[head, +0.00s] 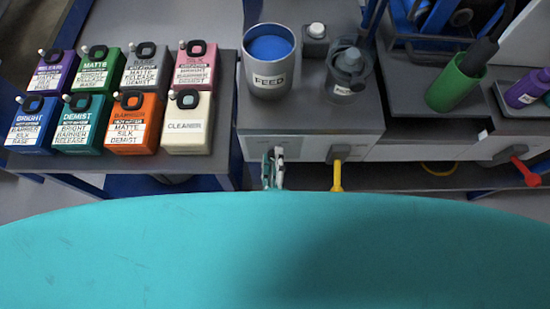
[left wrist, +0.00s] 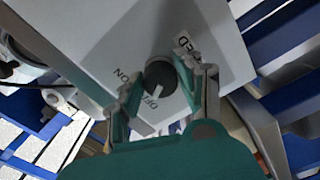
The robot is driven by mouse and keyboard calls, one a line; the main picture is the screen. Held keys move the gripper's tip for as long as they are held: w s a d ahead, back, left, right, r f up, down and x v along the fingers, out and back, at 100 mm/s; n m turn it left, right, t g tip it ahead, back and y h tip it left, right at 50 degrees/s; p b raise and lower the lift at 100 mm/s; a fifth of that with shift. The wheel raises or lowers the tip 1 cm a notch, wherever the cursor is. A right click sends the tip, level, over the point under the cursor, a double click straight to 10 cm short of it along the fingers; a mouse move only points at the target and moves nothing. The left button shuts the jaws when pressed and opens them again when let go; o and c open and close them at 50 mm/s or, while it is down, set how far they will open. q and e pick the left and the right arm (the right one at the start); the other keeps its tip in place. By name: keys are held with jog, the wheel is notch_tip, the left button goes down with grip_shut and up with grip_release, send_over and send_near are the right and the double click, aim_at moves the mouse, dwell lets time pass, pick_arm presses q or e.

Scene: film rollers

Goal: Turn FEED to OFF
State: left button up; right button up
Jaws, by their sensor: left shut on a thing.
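The FEED knob (left wrist: 160,73) is a dark round dial on a pale panel (left wrist: 108,40). The words ON and OFF are printed beside it, and a partly hidden FEED label is next to it. A pale strip shows at the knob's lower side near OFF, but its exact setting is hard to read. My left gripper (left wrist: 168,92) has its fingers on both sides of the knob and is shut on it. In the head view my left gripper (head: 273,168) is at the cabinet front below the FEED can (head: 269,82), hiding the knob. My right gripper is not in view.
A yellow lever (head: 337,177) hangs just right of my left gripper, and a red lever (head: 525,172) is farther right. Several coloured canisters stand on the left table (head: 222,112). A green cup (head: 456,82) leans at the right.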

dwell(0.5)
pick_arm(q)
jog(key=o, duration=1.1)
jog(key=shift+o, duration=0.2)
jog(key=s, duration=0.7)
jog(key=shift+s, duration=0.25)
